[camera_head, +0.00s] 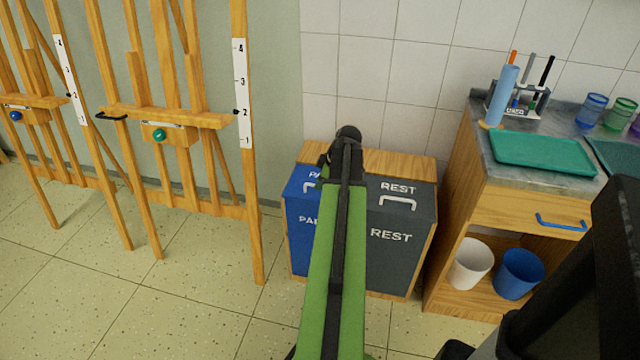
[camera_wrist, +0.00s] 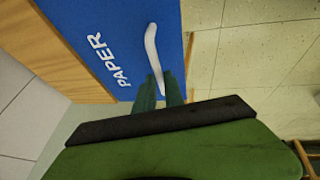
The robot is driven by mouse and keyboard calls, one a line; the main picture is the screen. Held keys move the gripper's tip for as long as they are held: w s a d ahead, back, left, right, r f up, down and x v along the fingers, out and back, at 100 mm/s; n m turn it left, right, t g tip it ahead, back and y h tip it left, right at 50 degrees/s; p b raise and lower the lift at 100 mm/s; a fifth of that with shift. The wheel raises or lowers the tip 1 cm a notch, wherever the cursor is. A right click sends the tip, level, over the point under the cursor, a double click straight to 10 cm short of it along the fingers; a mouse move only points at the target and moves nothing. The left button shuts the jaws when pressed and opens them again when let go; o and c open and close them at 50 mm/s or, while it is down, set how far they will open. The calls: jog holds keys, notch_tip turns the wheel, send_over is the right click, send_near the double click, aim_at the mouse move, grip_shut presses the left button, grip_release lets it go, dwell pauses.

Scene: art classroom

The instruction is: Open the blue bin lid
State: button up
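The blue bin (camera_head: 299,240) stands at the left of a wooden double-bin cabinet, partly hidden by my green arm. Its blue lid (camera_head: 298,180) looks down, level with the grey lid beside it. In the wrist view the blue lid (camera_wrist: 100,18) shows the word PAPER and a white curved handle (camera_wrist: 151,45). My gripper (camera_wrist: 161,84) is at one end of this handle, with a dark green finger on each side and white handle showing in the narrow gap. Whether the fingers press on it I cannot tell. In the head view my arm hides the fingers.
The grey REST bin (camera_head: 393,240) adjoins on the right. Wooden easels (camera_head: 180,120) stand at the left. A counter (camera_head: 478,150) with a green tray (camera_head: 545,152) stands at the right, with white (camera_head: 470,264) and blue (camera_head: 519,273) buckets below. The tiled floor at front left is clear.

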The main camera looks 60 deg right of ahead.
grip_shut()
dwell(1.0)
